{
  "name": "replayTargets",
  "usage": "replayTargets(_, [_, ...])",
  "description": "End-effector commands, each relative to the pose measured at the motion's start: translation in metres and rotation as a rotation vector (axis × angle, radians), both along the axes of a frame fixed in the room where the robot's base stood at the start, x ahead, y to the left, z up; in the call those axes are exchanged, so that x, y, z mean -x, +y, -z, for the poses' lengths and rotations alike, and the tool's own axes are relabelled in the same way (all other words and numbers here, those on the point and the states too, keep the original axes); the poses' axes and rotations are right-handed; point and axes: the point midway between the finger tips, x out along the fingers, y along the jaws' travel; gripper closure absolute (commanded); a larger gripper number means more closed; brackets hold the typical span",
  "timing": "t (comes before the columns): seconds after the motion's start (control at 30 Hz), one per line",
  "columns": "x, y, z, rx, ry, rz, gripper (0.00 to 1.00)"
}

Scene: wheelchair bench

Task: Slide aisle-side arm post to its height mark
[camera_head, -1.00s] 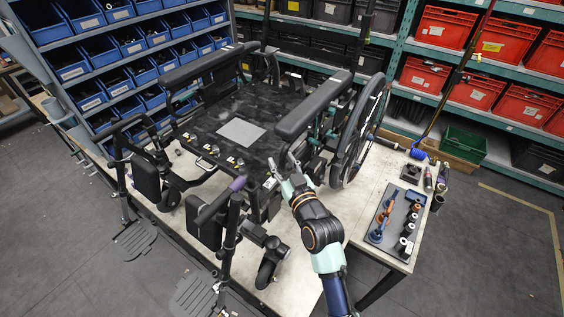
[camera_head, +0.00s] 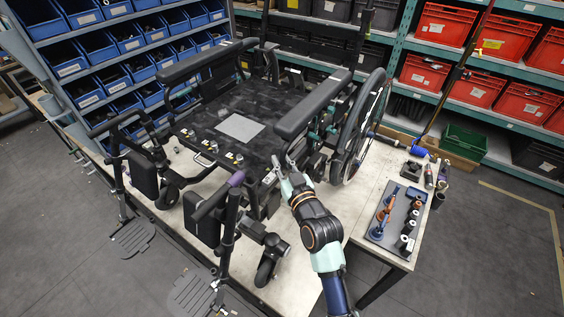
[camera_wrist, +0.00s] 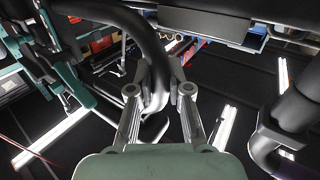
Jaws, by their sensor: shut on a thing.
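The wheelchair stands on the bench with its black seat (camera_head: 232,118) facing the camera. The right-hand armrest pad (camera_head: 313,104) is long and black and runs above my gripper. My gripper (camera_head: 285,170) is below the front of this pad, at the right front corner of the seat. In the wrist view my gripper (camera_wrist: 159,88) is shut on a dark curved tube, the arm post (camera_wrist: 150,45), which passes between the two fingers. In the head view the fingertips and the gripped part are small and partly hidden. I cannot make out a height mark.
The large wheel (camera_head: 362,125) is right of my gripper. A tool tray (camera_head: 383,240) lies on the bench at the right. Blue bins and red crates fill the shelves behind.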

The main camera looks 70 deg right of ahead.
Motion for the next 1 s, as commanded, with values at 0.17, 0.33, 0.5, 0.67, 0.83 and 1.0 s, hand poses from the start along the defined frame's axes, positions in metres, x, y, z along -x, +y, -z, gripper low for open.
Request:
replayTargets(0.17, [0.000, 0.000, 0.012, -0.008, 0.009, -0.001, 1.00])
replayTargets(0.33, [0.000, 0.000, 0.010, -0.006, 0.008, -0.001, 0.74])
replayTargets(0.5, [0.000, 0.000, 0.010, -0.005, 0.007, -0.001, 0.56])
replayTargets(0.67, [0.000, 0.000, 0.010, -0.005, 0.007, -0.001, 0.56])
replayTargets(0.83, [0.008, 0.007, 0.010, -0.005, 0.007, 0.000, 0.56])
replayTargets(1.0, [0.036, 0.034, 0.011, -0.008, 0.008, 0.001, 0.56])
